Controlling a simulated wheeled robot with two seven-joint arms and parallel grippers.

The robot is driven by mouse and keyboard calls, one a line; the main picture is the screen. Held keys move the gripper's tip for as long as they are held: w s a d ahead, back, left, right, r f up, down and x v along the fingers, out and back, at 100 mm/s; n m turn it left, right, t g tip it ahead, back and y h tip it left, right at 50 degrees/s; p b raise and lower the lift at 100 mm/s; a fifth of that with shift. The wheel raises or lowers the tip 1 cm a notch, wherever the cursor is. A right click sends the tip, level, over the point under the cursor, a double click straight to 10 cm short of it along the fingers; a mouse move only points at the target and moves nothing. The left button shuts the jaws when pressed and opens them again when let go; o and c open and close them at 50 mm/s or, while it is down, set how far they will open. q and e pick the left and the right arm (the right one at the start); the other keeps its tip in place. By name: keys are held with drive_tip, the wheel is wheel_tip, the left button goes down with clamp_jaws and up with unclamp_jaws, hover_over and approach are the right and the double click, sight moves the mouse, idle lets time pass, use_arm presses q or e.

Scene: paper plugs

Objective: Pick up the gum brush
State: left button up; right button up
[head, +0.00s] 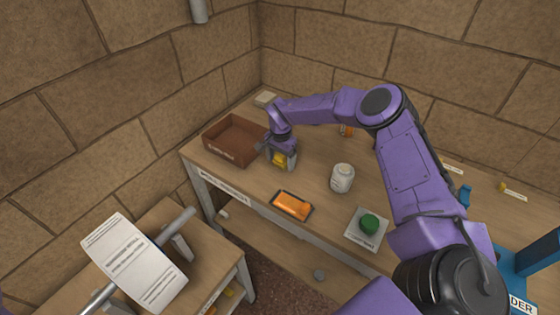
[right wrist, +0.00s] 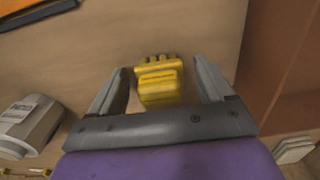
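A yellow object (right wrist: 158,82) with a row of stubby knobs along one end and lettering too small to read lies on the bench; I take it for the gum brush, though I cannot be sure. It also shows in the head view (head: 279,158), partly hidden by my gripper. My right gripper (right wrist: 160,78) is open, with one finger on each side of the yellow object and a visible gap on both sides. In the head view the right gripper (head: 281,163) points down just beside the brown box. My left gripper is not in view.
The brown open box (head: 233,157) stands left of the gripper. A white jar (head: 342,179), an orange item on a dark tray (head: 292,206) and a green knob on a white card (head: 370,224) stand nearer. A paper roll (head: 133,262) hangs on a lower-left stand.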

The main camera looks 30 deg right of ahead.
drive_tip(key=c, duration=1.1)
drive_tip(key=shift+w+r, duration=0.1)
drive_tip(key=shift+r, duration=0.4)
drive_tip(key=s+a+r+b, duration=0.1)
drive_tip(key=s+r, duration=0.3)
drive_tip(key=s+a+r+b, duration=0.1)
drive_tip(key=s+a+r, duration=0.1)
drive_tip(key=s+r, duration=0.2)
drive_tip(key=s+a+r+b, duration=0.1)
drive_tip(key=s+r+b, duration=0.1)
drive_tip(key=s+r, duration=0.2)
drive_tip(key=shift+s+a, duration=0.25)
drive_tip(key=shift+s, duration=0.55)
drive_tip(key=o, duration=0.6)
drive_tip(key=c, duration=0.4)
